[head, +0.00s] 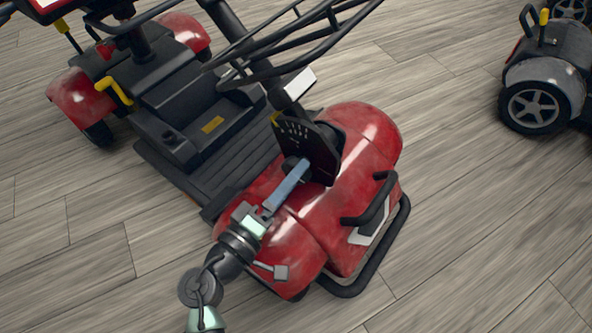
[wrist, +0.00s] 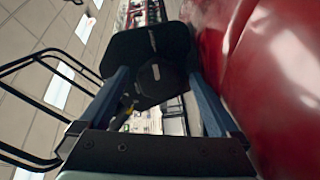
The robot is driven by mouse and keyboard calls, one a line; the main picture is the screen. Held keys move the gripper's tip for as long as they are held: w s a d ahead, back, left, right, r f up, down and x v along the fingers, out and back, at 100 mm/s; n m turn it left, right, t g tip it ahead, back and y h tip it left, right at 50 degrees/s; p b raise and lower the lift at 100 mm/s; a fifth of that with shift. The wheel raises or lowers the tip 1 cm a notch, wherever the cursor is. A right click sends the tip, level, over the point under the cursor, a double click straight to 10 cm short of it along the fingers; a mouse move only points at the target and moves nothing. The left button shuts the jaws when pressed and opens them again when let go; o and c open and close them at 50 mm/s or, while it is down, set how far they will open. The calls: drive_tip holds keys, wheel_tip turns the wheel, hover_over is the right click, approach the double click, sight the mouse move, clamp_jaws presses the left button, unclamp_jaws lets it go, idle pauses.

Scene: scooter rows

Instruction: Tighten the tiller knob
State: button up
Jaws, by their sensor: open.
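The red scooter (head: 360,150) stands with its tiller (head: 297,88) leaning up and back from the front end. The dark round tiller knob (head: 290,163) is at this plate, largely hidden by my gripper in the head view. In the wrist view the knob (wrist: 156,76) shows face-on below the black plate (wrist: 150,45). My gripper (wrist: 159,78) is open, with one blue finger on each side of the knob. I cannot tell whether either finger touches it.
The scooter's red front body lies close to the right finger in the wrist view (wrist: 265,90). A black front bumper (head: 385,250) and the basket bars (head: 285,50) are nearby. A grey scooter (head: 545,85) stands at the right. The plank floor (head: 470,210) between is clear.

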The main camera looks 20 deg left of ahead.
drive_tip(key=p+v, duration=0.4)
drive_tip(key=v, duration=0.6)
drive_tip(key=shift+r, duration=0.2)
drive_tip(key=shift+s+a+f, duration=0.15)
drive_tip(key=shift+s, duration=0.4)
